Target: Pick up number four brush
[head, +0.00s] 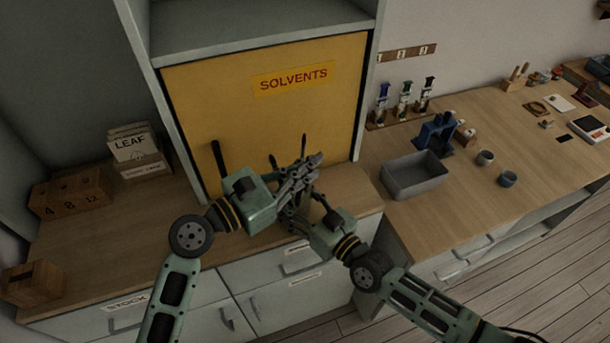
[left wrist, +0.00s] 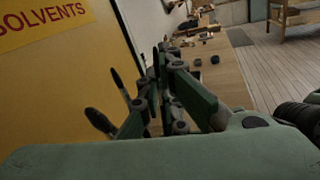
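No brush can be clearly made out by its number. A wooden block (head: 70,195) marked 4, 8 and 12 stands at the left of the counter in the head view, apart from both grippers. My left gripper (head: 302,178) is in front of the yellow cabinet door, and its fingers also show in the left wrist view (left wrist: 162,92). My right gripper (head: 296,208) is just below it, largely hidden, and the two overlap in the picture. Slim dark upright shapes (head: 303,146) show behind the grippers; I cannot tell if they are brushes or fingertips. Whether either gripper holds anything is unclear.
The yellow SOLVENTS door (head: 265,110) rises close behind the grippers. A LEAF box (head: 132,145) stands left of it. A grey bin (head: 414,174), a blue device (head: 438,132) and small cups (head: 508,179) are on the right counter (head: 450,205), whose front is mostly clear.

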